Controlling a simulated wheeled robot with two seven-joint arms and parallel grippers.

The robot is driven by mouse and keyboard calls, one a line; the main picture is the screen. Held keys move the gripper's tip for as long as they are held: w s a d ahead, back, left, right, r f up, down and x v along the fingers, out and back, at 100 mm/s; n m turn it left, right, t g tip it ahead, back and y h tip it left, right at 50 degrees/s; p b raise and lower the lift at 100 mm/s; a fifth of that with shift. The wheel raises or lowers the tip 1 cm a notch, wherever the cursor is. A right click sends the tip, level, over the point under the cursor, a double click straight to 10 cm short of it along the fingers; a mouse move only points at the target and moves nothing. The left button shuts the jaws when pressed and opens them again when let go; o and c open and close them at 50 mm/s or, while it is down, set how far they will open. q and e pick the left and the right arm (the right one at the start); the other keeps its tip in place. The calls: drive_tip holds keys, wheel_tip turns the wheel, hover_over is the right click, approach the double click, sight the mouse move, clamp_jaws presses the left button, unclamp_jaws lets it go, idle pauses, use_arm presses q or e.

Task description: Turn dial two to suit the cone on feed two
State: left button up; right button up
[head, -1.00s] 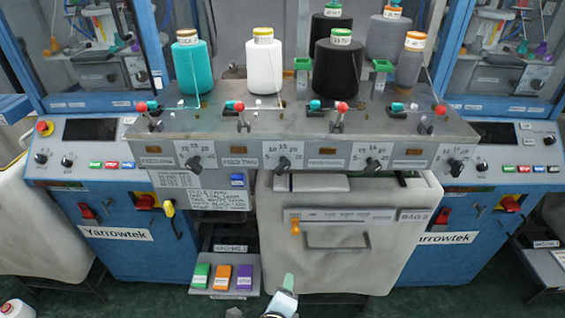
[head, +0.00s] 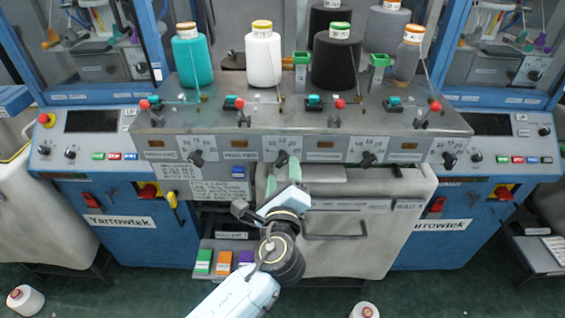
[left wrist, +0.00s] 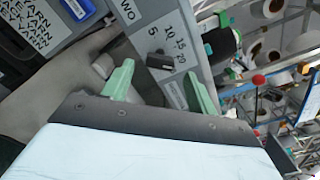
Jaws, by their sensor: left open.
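Dial two (head: 282,158) is a small black knob on the grey front panel, right of the FEED TWO label (head: 240,156). My left gripper (head: 282,177) is open and empty, just below and in front of dial two. In the left wrist view the dial (left wrist: 160,62) shows between and beyond the green fingertips, apparently untouched, with a printed number scale beside it. Its exact setting cannot be told. My right gripper is not in view.
Other dials (head: 197,158) sit along the same panel. Red-balled tension arms (head: 239,104) stand above. A pale bin (head: 390,225) is below right.

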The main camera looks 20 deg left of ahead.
sight(283, 164)
use_arm(q)
drive_tip(key=shift+x, duration=1.7)
drive_tip(key=c, duration=1)
drive_tip(key=n+b, duration=0.3)
drive_tip(key=n, duration=0.1)
drive_tip(key=shift+f+n, duration=0.1)
drive_tip(key=shift+n, duration=0.2)
drive_tip(key=shift+n+b, duration=0.85)
drive_tip(key=shift+n, duration=0.65)
